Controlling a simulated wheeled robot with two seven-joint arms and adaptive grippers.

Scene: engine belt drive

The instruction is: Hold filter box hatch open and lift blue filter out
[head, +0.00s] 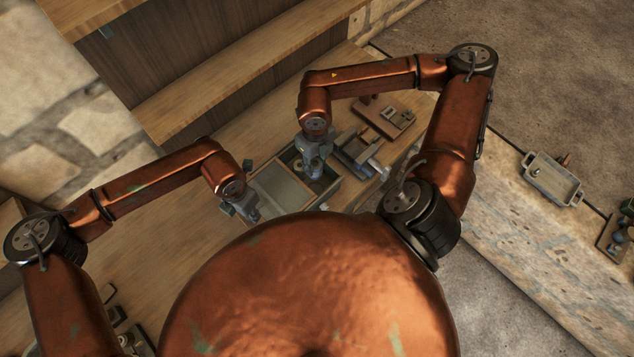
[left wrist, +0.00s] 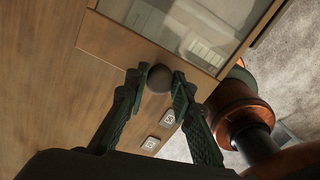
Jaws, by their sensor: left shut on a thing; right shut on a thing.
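The filter box (head: 333,192) stands on the bench in the head view, its right part open from above. Its hatch (head: 279,187), a framed pane, shows at the box's left side; how far it is tilted is hard to tell. In the left wrist view the hatch frame (left wrist: 130,45) carries a dark round knob (left wrist: 160,78). My left gripper (head: 245,209) is shut on this knob, one finger on each side. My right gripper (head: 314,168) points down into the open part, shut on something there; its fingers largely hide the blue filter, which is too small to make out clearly.
A grey metal device (head: 358,152) stands just right of the box, with a brown board (head: 390,115) behind it. A wooden shelf (head: 240,75) rises behind the bench. A grey tray (head: 552,180) lies on the stone ledge at right. The bench (head: 150,240) left of the box is mostly clear.

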